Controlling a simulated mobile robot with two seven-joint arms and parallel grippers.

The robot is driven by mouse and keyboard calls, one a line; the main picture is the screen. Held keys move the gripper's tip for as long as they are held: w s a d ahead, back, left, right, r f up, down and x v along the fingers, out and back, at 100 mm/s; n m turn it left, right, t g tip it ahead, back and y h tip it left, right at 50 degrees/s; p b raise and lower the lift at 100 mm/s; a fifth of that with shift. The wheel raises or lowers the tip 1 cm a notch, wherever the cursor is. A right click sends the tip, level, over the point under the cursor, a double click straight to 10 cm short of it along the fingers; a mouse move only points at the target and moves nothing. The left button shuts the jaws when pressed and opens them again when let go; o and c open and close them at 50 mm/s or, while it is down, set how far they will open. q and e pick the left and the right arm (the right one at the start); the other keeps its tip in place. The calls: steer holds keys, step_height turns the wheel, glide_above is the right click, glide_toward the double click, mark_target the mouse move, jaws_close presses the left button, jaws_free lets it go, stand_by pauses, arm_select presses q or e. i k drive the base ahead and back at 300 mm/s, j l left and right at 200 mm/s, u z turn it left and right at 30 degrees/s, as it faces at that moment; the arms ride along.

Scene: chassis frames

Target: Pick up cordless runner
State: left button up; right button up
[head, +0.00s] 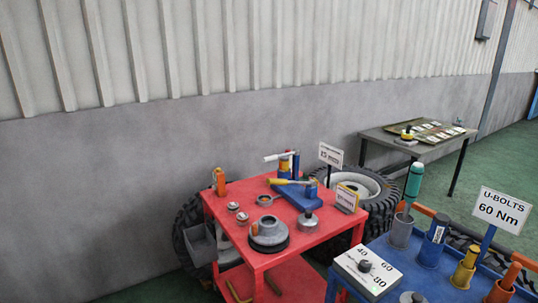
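No label names the cordless runner. A teal upright tool (413,184) stands in a grey cylindrical holder (401,232) on the blue table (434,279) at the lower right; I cannot tell for sure if it is the runner. Neither of my grippers is in view.
The blue table also holds a white dial box (367,272), a yellow cylinder (464,270) and a "U-BOLTS 60 Nm" sign (501,209). A red cart (233,203) with several parts stands left of it. Tyres (375,202) and a grey table (385,136) stand behind.

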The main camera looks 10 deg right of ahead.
mark_target(416, 170)
steer(key=z, duration=1.25)
